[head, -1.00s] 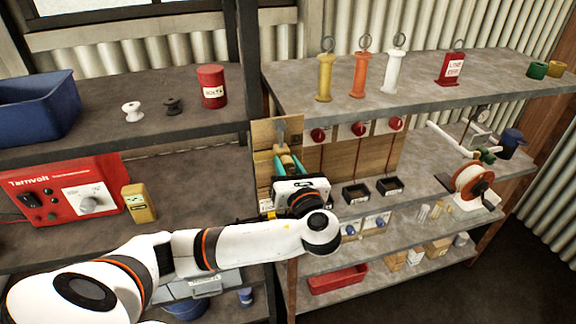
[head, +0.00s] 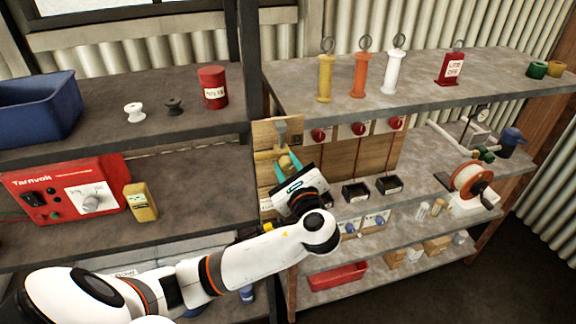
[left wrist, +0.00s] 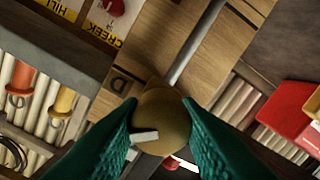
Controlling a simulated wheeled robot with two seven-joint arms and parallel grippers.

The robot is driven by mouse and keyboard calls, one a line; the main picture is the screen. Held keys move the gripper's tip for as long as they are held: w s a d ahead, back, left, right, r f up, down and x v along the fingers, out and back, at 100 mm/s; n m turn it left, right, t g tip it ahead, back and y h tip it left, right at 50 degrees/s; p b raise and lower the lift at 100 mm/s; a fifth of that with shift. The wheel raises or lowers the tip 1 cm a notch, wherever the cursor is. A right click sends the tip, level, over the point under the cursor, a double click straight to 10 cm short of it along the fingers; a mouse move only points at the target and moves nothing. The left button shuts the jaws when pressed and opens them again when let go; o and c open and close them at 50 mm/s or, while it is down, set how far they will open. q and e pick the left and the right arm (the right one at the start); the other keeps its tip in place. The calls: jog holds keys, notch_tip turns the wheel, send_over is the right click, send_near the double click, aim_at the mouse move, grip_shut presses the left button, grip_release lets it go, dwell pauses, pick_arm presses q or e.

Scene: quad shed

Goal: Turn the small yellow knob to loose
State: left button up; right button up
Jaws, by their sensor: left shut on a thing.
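The small yellow knob (left wrist: 162,112) is round, with a white mark on its face, and sits in front of a wooden board in the left wrist view. My left gripper (left wrist: 160,128) has teal fingers on both sides of the knob and is shut on it. In the head view my left gripper (head: 287,165) is tilted against the wooden board (head: 267,133), with yellow parts (head: 265,157) beside its fingers. The fingers and wrist partly hide the knob there. A grey rod (left wrist: 195,45) runs up the board beyond the knob. My right gripper is not in view.
Red knobs (head: 318,135) sit on panels to the right, with black trays (head: 355,192) below. A shelf post (head: 249,60) stands left of the board. A red Tarnvolt box (head: 65,192) and a yellow meter (head: 141,202) stand further left.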

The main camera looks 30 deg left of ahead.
pick_arm(q)
jog(key=n, duration=0.2)
jog(key=shift+f+n+b, duration=0.15)
jog(key=shift+n+b, duration=0.15)
jog(key=shift+n, duration=0.1)
jog(key=n+b, duration=0.1)
jog(key=n, duration=0.1)
jog(key=shift+n, duration=0.3)
jog(key=shift+n+b, duration=1.05)
jog(key=shift+n, duration=1.05)
jog(key=o, duration=1)
jog(key=shift+h, duration=0.3)
jog(key=shift+s, duration=0.1)
